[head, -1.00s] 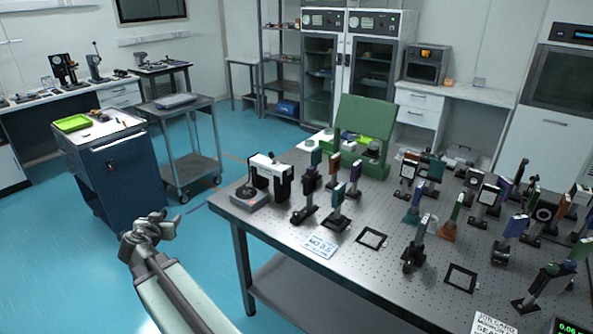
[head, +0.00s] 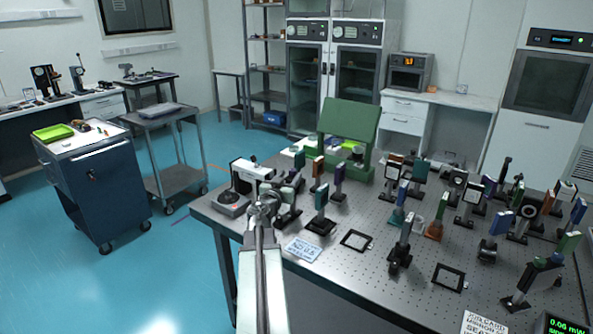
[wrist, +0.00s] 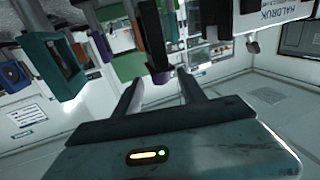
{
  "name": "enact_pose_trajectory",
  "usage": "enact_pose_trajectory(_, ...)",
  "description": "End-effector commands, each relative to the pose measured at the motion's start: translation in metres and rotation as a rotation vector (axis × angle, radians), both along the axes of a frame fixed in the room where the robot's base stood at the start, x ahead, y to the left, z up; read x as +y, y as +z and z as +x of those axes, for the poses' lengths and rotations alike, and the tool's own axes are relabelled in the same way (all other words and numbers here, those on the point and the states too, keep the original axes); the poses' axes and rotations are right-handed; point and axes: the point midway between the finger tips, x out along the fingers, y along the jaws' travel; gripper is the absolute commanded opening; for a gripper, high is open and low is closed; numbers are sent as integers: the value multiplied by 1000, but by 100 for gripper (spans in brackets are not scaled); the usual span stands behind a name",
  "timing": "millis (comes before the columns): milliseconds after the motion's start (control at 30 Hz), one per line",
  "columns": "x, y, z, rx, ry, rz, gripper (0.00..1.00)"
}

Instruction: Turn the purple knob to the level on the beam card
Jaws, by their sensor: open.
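My gripper (head: 265,207) is over the near left corner of the optical table (head: 350,290) in the head view, in front of several mounts. In the wrist view my gripper (wrist: 160,86) is open, its two dark fingers apart. A dark upright part with a small purplish end (wrist: 163,76) shows between or just beyond the fingertips; I cannot tell whether it is the purple knob or whether it touches them. A white card with blue print (head: 303,249) lies on the table; its text is too small to read surely. A display (head: 565,326) reads about 0.06 mW.
Several posts and mounts crowd the table's middle and right. Black square frames (head: 356,240) lie flat near the front. A grey device (head: 230,203) sits at the left corner.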

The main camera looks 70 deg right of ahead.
Motion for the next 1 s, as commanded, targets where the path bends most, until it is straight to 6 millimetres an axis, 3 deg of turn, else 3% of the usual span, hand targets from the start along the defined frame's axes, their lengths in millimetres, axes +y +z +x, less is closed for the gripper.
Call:
enact_pose_trajectory(300, -60, 0, 1, 0, -2, 0, 48)
enact_pose_trajectory(600, -68, 0, 0, 0, -2, 0, 48)
enact_pose_trajectory(633, -68, 0, 0, 0, -2, 0, 45)
enact_pose_trajectory(800, -67, 0, -1, 0, -2, 0, 0)
enact_pose_trajectory(1000, -67, 0, -1, 0, 29, 0, 0)
